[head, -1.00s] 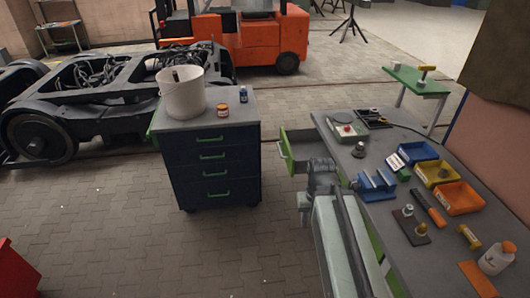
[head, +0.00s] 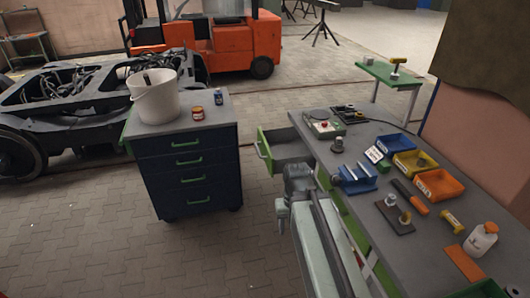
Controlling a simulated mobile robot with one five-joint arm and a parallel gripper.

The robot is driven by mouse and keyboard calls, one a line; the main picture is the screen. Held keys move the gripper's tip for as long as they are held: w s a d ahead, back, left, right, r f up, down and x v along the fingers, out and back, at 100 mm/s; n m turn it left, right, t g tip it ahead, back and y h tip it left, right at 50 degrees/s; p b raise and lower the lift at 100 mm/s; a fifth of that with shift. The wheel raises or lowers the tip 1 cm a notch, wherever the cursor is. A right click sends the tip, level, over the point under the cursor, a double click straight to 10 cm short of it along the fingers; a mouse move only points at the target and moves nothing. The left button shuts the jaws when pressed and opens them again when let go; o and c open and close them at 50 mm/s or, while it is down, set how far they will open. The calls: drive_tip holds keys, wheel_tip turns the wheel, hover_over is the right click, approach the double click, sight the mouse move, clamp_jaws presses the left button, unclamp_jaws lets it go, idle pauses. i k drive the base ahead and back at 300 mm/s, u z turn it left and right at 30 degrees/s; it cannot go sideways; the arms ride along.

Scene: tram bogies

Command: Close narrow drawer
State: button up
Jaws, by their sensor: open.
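The narrow drawer (head: 291,147) is pulled out from the left side of the grey workbench, near its far end. Its green front (head: 264,152) with a handle faces left, toward the blue cabinet. The inside that shows looks grey and empty. My gripper (head: 284,212) is at the end of my grey arm, nearer to me than the drawer. It is apart from the drawer front and seems to hold nothing. Its jaws are small and partly hidden by the arm, but it is open.
A blue cabinet (head: 190,178) with green handles stands left, bearing a white bucket (head: 156,103) and small jars. Bare paving separates it from the drawer. The workbench (head: 345,205) carries a blue vise (head: 357,179), coloured bins and tools. An orange forklift (head: 215,45) stands behind.

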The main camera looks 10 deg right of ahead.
sight(279, 147)
drive_tip(key=k, duration=1.1)
drive_tip(key=z, duration=0.15)
drive_tip(key=i, duration=1.75)
drive_tip(key=u, duration=1.15)
drive_tip(key=i, duration=1.15)
drive_tip(key=u, duration=0.95)
drive_tip(key=i, duration=0.5)
drive_tip(key=z, duration=0.2)
drive_tip(key=k, duration=0.35)
drive_tip(key=u, duration=0.35)
drive_tip(key=i, duration=0.2)
drive_tip(key=z, duration=1)
drive_tip(key=k, duration=0.1)
drive_tip(key=u, duration=0.75)
